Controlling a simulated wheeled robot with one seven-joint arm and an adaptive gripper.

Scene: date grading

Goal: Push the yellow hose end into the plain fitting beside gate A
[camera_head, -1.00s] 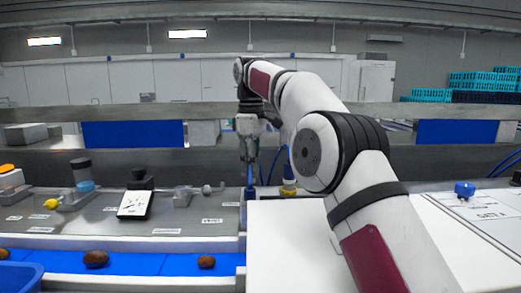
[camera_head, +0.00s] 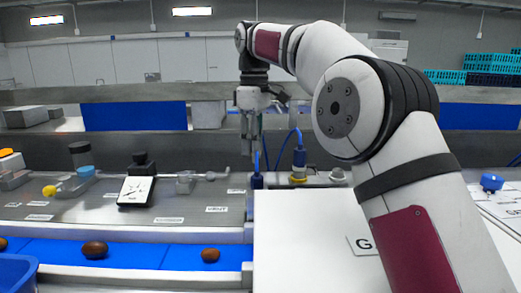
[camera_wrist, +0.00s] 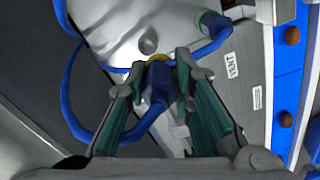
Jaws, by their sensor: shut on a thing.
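My gripper (camera_head: 251,150) points down above the back counter. The wrist view shows its green-padded fingers (camera_wrist: 162,68) closed around a blue hose end (camera_wrist: 156,88) with a yellow band (camera_wrist: 158,59) at its far end. Its blue hose loops off to the left. I cannot tell whether this is the plain fitting.
A blue piece (camera_head: 257,181) stands below my gripper; a blue connector also shows in the wrist view (camera_wrist: 212,22). The blue belt (camera_head: 150,256) carries several dates.

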